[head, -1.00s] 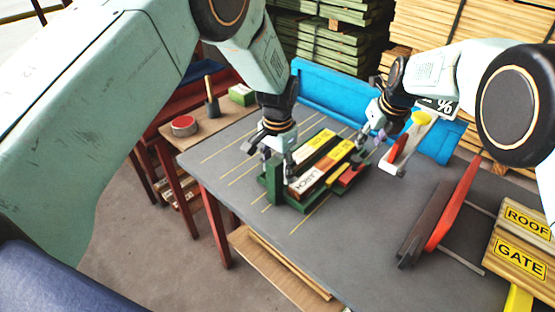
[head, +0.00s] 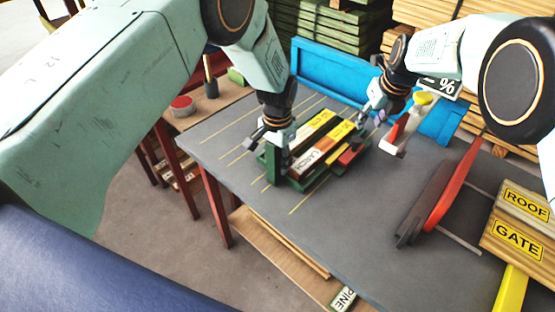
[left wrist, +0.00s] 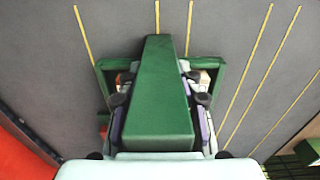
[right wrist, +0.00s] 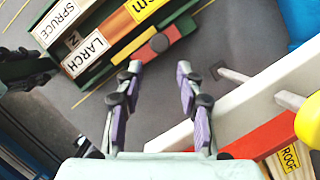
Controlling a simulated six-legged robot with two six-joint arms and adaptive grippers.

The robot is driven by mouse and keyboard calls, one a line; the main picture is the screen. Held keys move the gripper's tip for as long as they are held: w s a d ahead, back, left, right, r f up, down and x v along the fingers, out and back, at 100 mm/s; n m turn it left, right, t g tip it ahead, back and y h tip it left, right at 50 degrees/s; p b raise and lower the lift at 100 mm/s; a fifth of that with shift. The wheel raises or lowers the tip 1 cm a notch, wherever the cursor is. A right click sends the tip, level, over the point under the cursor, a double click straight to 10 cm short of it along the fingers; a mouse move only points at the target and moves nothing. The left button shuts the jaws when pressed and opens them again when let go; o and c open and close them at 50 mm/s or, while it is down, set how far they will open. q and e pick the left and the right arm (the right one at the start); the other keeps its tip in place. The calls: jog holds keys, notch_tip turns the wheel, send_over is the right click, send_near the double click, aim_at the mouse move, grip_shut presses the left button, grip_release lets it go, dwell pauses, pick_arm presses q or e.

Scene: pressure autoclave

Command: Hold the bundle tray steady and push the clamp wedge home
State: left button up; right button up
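The green bundle tray (head: 268,165) sits on the grey table and holds several labelled wooden bars, one marked LARCH (head: 315,160). My left gripper (head: 276,145) is at the tray's upright green end post (left wrist: 155,95). Its fingers press on both sides of that post in the left wrist view. A red and yellow block with a dark round knob (right wrist: 160,42), which looks like the clamp wedge, lies along the bars' near side in the right wrist view. My right gripper (right wrist: 160,68) is open and empty, its fingertips short of that block. Whether the block is fully seated I cannot tell.
A white holder (head: 396,142) with red and yellow parts stands close to my right gripper. A red and dark frame (head: 440,195) and boards marked ROOF and GATE (head: 518,238) lie to the right. Table to the tray's front is clear.

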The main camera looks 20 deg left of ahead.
pick_arm(q)
grip_shut()
pick_arm(e)
jog(key=shift+c, duration=0.3)
